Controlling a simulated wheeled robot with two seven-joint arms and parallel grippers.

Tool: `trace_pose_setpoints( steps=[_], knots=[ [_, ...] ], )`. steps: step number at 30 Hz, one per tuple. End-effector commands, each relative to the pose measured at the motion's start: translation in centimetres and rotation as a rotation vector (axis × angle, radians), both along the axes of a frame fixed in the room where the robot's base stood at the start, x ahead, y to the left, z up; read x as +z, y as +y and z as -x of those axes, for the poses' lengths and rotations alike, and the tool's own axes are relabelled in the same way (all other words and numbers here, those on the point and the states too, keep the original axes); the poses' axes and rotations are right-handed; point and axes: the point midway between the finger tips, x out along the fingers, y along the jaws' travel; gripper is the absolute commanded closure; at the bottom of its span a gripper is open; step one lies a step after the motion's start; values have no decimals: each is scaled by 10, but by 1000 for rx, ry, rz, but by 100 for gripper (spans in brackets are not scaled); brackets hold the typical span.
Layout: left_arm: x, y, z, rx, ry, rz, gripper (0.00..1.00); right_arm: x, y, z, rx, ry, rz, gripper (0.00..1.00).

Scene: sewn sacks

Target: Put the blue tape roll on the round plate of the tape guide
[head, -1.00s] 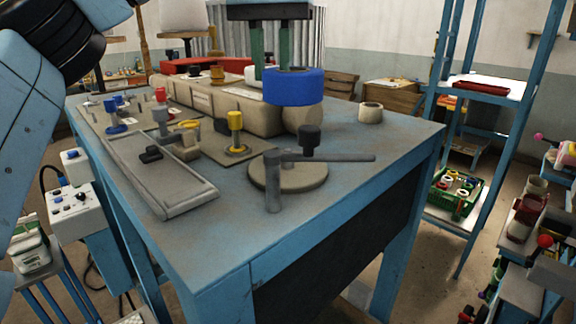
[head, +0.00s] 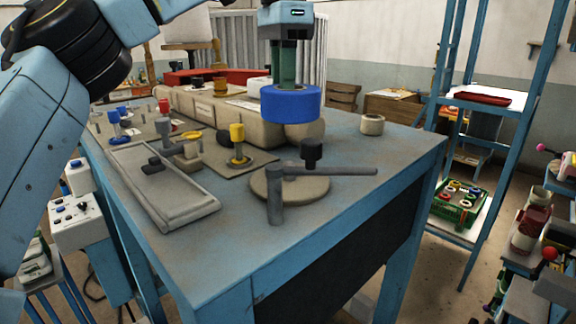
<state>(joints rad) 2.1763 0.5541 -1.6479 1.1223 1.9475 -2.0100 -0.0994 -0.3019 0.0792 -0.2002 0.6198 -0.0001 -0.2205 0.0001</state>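The blue tape roll (head: 291,106) hangs flat in the air above the table, in front of a beige sack. My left gripper (head: 284,84) points down with its green fingers reaching to the roll. It appears shut on the roll; the fingertips are hidden behind or inside it. The tape guide's round beige plate (head: 297,192) lies flat near the front right of the table, lower in the view than the roll. A grey post (head: 275,205) with a long grey bar (head: 335,171) stands at its front, and a black knob (head: 311,150) stands at the plate's far side. My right gripper is out of view.
Left of the plate are a long grey tray (head: 185,205) and a board with a yellow-topped peg (head: 237,140). Beige sacks (head: 210,108) lie behind. A small beige ring (head: 372,124) stands at the right. The table's front right corner is clear.

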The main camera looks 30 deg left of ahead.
Motion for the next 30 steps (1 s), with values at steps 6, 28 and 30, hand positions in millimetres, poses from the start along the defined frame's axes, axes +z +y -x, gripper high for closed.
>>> trace_pose_setpoints(
  steps=[6,28,30],
  knots=[
    [-40,1,0,-2,2,2,100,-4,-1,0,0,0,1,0],
    [-93,1,0,2,-1,2,100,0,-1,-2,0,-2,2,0],
    [-95,1,0,2,-1,2,100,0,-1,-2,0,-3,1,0]
  ],
)
